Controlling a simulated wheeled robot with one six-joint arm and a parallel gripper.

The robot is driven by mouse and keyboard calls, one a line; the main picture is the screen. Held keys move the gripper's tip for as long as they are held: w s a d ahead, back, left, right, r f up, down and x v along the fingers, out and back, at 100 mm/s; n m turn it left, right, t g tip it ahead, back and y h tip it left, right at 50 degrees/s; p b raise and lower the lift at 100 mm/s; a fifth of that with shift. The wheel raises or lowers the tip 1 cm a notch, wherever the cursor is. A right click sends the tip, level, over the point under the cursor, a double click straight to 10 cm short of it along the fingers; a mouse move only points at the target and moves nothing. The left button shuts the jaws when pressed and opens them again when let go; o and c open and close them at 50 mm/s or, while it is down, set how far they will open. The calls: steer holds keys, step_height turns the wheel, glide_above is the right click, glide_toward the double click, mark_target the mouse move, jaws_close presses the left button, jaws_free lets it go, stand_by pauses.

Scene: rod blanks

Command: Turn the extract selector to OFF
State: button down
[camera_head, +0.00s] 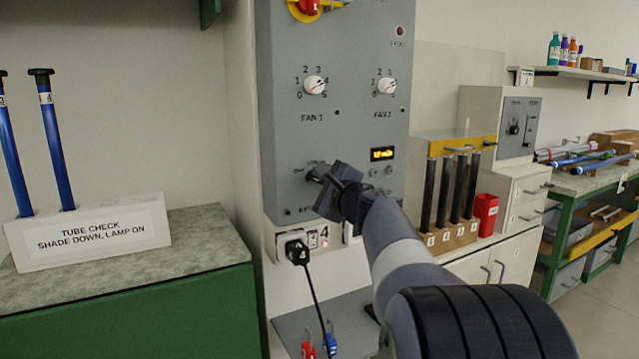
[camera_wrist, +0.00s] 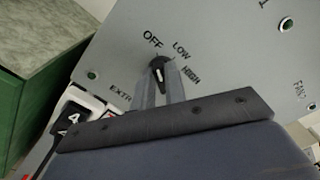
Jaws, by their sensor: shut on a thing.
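The extract selector is a small black knob (camera_wrist: 160,66) with a white line, on the grey panel (camera_head: 285,130). OFF, LOW and HIGH are printed around it in the wrist view. OFF lies just above the knob, LOW at upper right and HIGH at right. I cannot tell for certain which label the knob points to. My gripper (camera_wrist: 161,86) has its two grey fingers on either side of the knob and is shut on it. In the head view my gripper (camera_head: 318,177) reaches the panel's lower left and hides most of the knob and its labels.
Above are the FAN 1 knob (camera_head: 314,85) and FAN 2 knob (camera_head: 386,85). A black plug (camera_head: 297,251) with a hanging cable is below. Dark tubes in a rack (camera_head: 452,232) stand to the right.

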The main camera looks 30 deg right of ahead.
steer(key=c, duration=1.4)
jaws_free()
steer(key=shift+c, duration=0.2)
steer(key=s, duration=1)
steer(key=shift+s+d, duration=0.15)
steer(key=shift+s, duration=0.25)
steer(key=w, duration=1)
steer(key=shift+w, duration=0.4)
